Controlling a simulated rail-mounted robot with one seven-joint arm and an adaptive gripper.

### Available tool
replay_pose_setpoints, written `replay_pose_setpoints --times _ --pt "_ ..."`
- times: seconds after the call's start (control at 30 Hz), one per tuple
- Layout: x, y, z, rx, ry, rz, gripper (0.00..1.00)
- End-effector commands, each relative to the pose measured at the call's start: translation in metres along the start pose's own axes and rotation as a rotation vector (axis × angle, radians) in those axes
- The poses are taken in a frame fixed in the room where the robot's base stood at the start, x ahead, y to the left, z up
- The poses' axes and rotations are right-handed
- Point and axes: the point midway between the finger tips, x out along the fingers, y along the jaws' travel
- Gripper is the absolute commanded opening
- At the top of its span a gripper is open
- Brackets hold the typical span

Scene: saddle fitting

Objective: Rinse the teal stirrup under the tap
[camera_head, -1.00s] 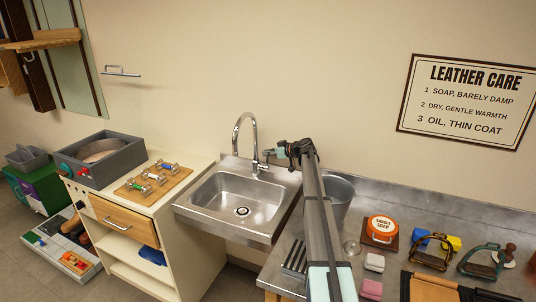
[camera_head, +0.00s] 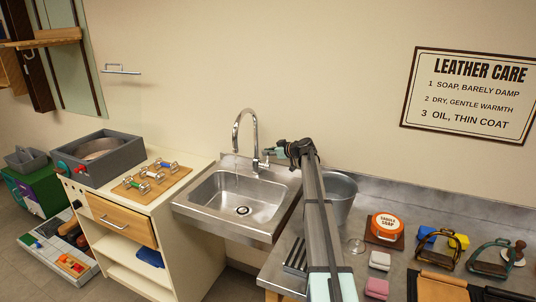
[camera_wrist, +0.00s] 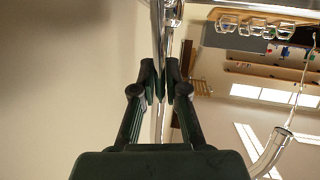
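The teal stirrup (camera_head: 490,262) stands on the steel bench at the far right in the head view, away from my gripper. The tap (camera_head: 254,130) rises behind the sink (camera_head: 218,205). A thin line below its spout looks like running water; a similar line leaves the spout (camera_wrist: 270,155) in the wrist view. My gripper (camera_head: 272,152) is beside the tap's lever. In the wrist view my gripper's fingers (camera_wrist: 161,82) are close together, with the slim metal lever (camera_wrist: 157,35) between them. The exact contact is hard to see.
A brass-coloured stirrup (camera_head: 437,250) stands left of the teal one. A cabinet with a wooden rack (camera_head: 150,180) stands left of the sink. The basin is empty.

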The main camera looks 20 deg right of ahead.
Motion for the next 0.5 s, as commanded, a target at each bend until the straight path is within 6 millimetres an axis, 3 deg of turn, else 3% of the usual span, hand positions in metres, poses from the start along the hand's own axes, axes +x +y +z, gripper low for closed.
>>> replay_pose_setpoints --times 0.5 --pt "-0.009 -0.0006 -0.0002 0.0 0.0 0.0 0.37"
